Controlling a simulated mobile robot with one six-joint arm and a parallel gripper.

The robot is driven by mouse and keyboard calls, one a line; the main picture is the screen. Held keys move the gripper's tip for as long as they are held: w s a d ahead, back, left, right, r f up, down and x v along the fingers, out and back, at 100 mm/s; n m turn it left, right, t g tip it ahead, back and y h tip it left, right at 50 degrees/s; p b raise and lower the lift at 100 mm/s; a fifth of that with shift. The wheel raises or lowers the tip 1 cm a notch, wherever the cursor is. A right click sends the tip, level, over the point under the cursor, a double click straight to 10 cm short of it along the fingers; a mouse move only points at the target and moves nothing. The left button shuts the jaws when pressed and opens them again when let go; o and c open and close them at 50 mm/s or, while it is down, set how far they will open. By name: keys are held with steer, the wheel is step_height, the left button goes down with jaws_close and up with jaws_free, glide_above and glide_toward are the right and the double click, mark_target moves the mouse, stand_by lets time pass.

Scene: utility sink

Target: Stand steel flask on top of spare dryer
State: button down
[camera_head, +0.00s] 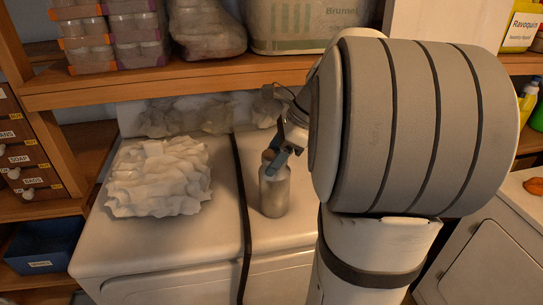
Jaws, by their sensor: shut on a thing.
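The steel flask (273,192) is a small grey metal cylinder. It appears upright on or just above the white top of the right-hand machine, close to the dark gap; I cannot tell whether its base touches. My gripper (272,158) is shut on the flask near its upper end. Two white machines stand side by side, the left one (160,245) and the right one (290,246); I cannot tell from labels which is the spare dryer. My arm hides much of the right machine's top.
A crumpled white cloth heap (158,178) covers much of the left machine's top. A wooden shelf (180,82) with boxes and bags runs low above the back. Clear plastic bags (185,117) lie behind. Another white machine (490,262) stands at the right.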

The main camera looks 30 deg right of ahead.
steer(key=shift+f, duration=0.1)
steer(key=c, duration=0.6)
jaws_free()
steer(key=v, duration=1.2)
steer(key=shift+s+a+f+n+t+h, duration=0.1)
steer(key=shift+s+a+f+n+h, duration=1.2)
steer(key=shift+a+f+n, duration=2.05)
steer(key=shift+s+a+f+n+t+h, duration=0.1)
steer(key=shift+s+a+f+n+h, duration=0.4)
steer(key=shift+s+a+f+n, duration=2.85)
steer(key=shift+s+a+f+n+t+h, duration=0.25)
steer(key=shift+a+f+n+h, duration=1.1)
steer(key=shift+n, duration=3.55)
steer(key=shift+s+a+f+y, duration=0.1)
steer(key=shift+a+f+y, duration=0.15)
steer(key=shift+a+y, duration=0.3)
